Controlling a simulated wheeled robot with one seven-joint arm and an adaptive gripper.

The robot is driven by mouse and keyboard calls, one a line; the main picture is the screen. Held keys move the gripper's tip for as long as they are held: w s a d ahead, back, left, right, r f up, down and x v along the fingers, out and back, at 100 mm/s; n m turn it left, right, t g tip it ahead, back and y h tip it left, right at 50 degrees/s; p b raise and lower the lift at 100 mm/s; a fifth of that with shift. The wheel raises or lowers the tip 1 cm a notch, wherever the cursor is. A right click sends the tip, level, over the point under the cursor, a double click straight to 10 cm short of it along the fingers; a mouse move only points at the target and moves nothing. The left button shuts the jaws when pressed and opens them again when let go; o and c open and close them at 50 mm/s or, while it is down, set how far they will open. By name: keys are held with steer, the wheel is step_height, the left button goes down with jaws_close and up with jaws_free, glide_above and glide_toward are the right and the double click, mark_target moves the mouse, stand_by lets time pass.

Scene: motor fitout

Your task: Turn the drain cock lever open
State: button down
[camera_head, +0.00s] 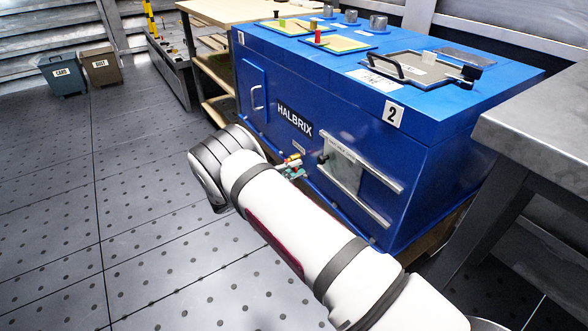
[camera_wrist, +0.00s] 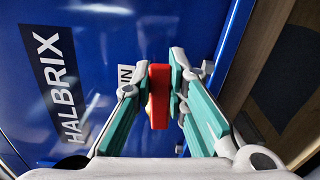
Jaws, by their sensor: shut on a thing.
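The red drain cock lever (camera_wrist: 159,98) shows in the wrist view between the two fingers, in front of the blue housing. My gripper (camera_wrist: 161,84) is shut on it, with a finger pad on each side. The lever stands lengthwise in that view, and the cock body behind it is mostly hidden. In the head view my gripper (camera_head: 291,172) is at the housing's front face, just below a small label. A small red and yellow part (camera_head: 293,158) shows there, partly hidden by the fingers and my arm.
The blue HALBRIX housing (camera_head: 285,85) has a handle on the left of its front and a sliding window (camera_head: 343,170) with rails to the right of my gripper. A metal bench (camera_head: 535,120) stands at right. The floor at left is clear up to two bins.

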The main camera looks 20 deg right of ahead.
steer(key=n, duration=0.1)
steer(key=r+n+p, duration=0.1)
steer(key=n, duration=0.2)
steer(key=shift+w+a+r, duration=0.15)
steer(key=shift+w+r, duration=0.1)
steer(key=shift+r, duration=0.1)
steer(key=n, duration=0.2)
steer(key=w+r+n+p, duration=0.1)
steer(key=n, duration=0.2)
steer(key=shift+w+a+r+n, duration=0.15)
steer(key=shift+a+r+n, duration=0.1)
steer(key=shift+n, duration=0.15)
steer(key=n, duration=0.2)
steer(key=w+n, duration=0.1)
steer(key=shift+w+a+r+n, duration=0.1)
steer(key=shift+a+r+n, duration=0.05)
steer(key=shift+r+n, duration=0.15)
steer(key=shift+w+a+n, duration=0.15)
steer(key=shift+w+n, duration=0.15)
steer(key=shift+n, duration=0.5)
steer(key=shift+w+a+n, duration=0.1)
steer(key=shift+w+n, duration=0.2)
steer(key=shift+n, duration=0.5)
steer(key=c, duration=1.6)
jaws_free()
steer(key=shift+o, duration=0.2)
steer(key=v, duration=1.2)
